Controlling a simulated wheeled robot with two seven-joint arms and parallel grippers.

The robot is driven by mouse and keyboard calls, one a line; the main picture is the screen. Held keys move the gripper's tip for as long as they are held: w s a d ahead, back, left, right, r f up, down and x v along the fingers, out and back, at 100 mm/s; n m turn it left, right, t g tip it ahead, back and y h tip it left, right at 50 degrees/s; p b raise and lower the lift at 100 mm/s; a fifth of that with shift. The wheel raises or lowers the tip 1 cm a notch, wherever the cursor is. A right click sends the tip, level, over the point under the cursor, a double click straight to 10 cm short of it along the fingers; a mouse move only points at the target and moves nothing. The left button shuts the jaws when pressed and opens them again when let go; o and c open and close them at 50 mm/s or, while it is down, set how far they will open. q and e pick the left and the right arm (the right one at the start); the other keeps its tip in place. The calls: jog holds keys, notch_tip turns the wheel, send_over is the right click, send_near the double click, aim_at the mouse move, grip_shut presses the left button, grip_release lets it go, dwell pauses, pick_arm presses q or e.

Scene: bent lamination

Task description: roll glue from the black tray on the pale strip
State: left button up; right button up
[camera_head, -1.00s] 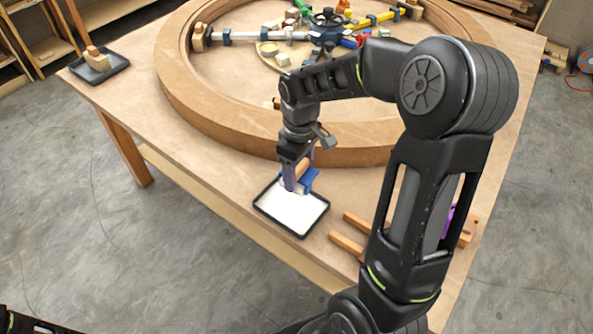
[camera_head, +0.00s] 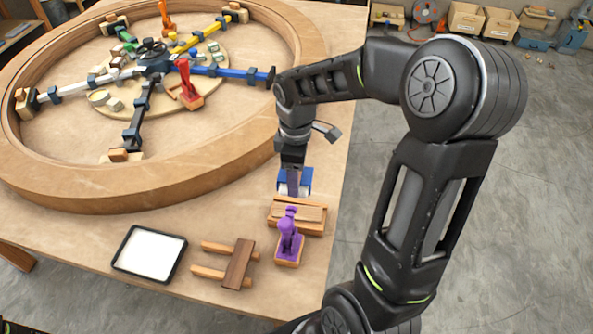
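The black tray (camera_head: 181,245) lies flat near the table's front edge, with white glue inside. The pale strip (camera_head: 308,214) lies on a wooden block to the right of the tray, beside a purple clamp (camera_head: 288,240). My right gripper (camera_head: 292,168) points down and appears shut on the glue roller (camera_head: 306,180), which has a blue frame. The roller is at the far edge of the strip; whether it touches the strip I cannot tell. The roller's handle is mostly hidden by the gripper. My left gripper is out of view.
A dark wood strip (camera_head: 239,264) lies across two wooden bars between tray and clamp. A large wooden ring (camera_head: 120,196) with clamps inside it fills the back left of the table (camera_head: 85,235). The table's right edge is close beyond the strip.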

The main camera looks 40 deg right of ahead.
jog(key=shift+w+a+r, duration=0.1)
jog(key=shift+w+a, duration=0.05)
jog(key=shift+a, duration=0.2)
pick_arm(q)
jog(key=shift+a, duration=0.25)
pick_arm(e)
jog(key=shift+d, duration=0.15)
